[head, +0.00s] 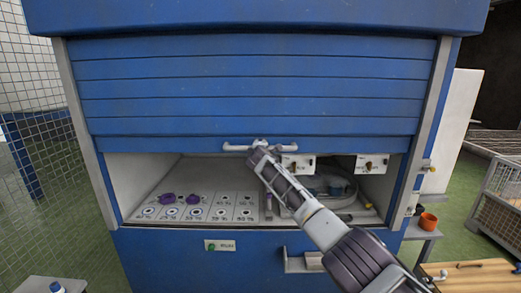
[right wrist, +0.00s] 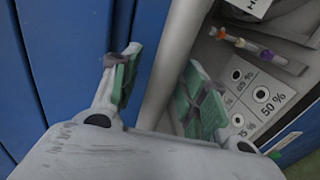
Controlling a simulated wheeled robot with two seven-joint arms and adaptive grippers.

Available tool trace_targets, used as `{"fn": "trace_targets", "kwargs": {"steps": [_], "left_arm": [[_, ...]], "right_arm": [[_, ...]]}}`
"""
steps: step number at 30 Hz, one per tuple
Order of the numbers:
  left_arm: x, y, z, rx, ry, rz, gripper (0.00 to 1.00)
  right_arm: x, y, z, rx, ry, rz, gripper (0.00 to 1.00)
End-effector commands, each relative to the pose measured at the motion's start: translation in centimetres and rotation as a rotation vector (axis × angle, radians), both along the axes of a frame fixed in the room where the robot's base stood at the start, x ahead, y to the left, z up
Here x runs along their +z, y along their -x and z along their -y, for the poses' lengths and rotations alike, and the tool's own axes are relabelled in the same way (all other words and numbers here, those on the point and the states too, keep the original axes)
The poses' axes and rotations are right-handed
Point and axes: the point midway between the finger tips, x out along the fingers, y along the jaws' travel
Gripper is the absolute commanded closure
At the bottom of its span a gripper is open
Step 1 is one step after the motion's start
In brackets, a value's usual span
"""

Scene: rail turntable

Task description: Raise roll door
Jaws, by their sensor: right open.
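The blue roll door (head: 250,85) is partly raised, with an open gap between its bottom edge and the cabinet's deck. A white bar handle (head: 236,147) sits at the middle of its bottom edge. My right gripper (head: 260,148) is at this handle, reaching up from the lower right and covering part of it. In the right wrist view my right gripper (right wrist: 160,90) is open, its green-padded fingers apart. A pale bar passes between or just behind the fingers; I cannot tell whether they touch it. My left gripper is not in view.
Inside the cabinet, a deck (head: 190,215) has several labelled round marks and purple pieces (head: 170,198). Boxes with switches (head: 371,164) hang at the right. An orange pot (head: 428,221) stands on a side shelf, and a mesh fence (head: 45,150) is left.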

Motion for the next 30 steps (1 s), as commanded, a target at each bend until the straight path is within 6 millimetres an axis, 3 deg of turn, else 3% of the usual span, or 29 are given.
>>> {"fn": "trace_targets", "kwargs": {"steps": [14,30], "left_arm": [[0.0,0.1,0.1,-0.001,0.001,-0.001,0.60],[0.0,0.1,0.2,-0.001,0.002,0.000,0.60]], "right_arm": [[-0.1,0.4,0.0,0.000,-0.001,-0.001,0.56],[0.4,2.2,0.1,0.000,-0.001,0.000,0.56]]}}
